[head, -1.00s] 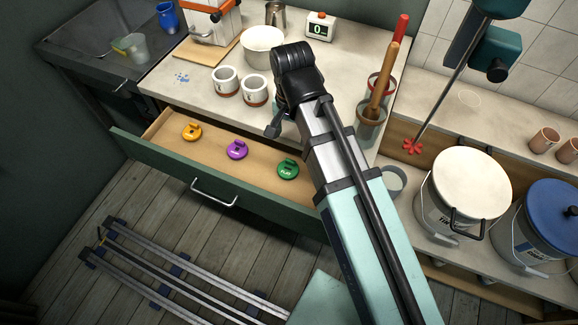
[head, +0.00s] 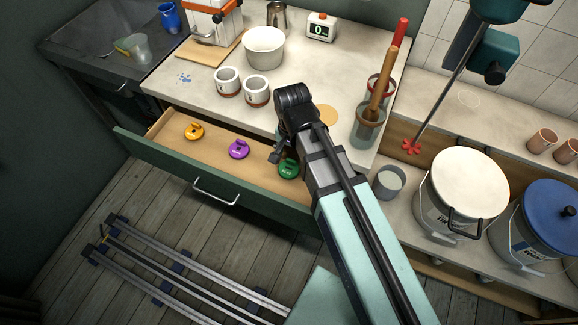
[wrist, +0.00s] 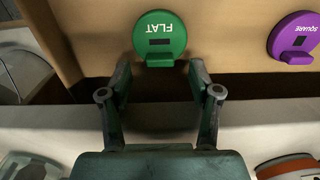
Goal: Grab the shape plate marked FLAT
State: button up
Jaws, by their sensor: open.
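The green shape plate marked FLAT (wrist: 160,36) lies in the open drawer and has a raised tab with a dark slot. In the head view the plate (head: 288,168) is partly hidden behind my gripper and arm. My gripper (head: 277,156) is above the drawer's right part, close to the plate. In the wrist view my gripper (wrist: 159,72) is open, with its fingertips at either side of the plate's tab edge and nothing held. Whether the tips are at the plate's height I cannot tell.
A purple plate marked SQUARE (wrist: 296,38) and an orange plate (head: 193,131) lie in the same drawer (head: 165,162). The worktop edge overhangs the drawer's back. Two mugs (head: 228,81) stand on the worktop near that edge.

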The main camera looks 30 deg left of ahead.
aim_at(289, 168)
jog(key=shift+f, duration=1.25)
grip_shut()
jog(key=shift+r, duration=0.1)
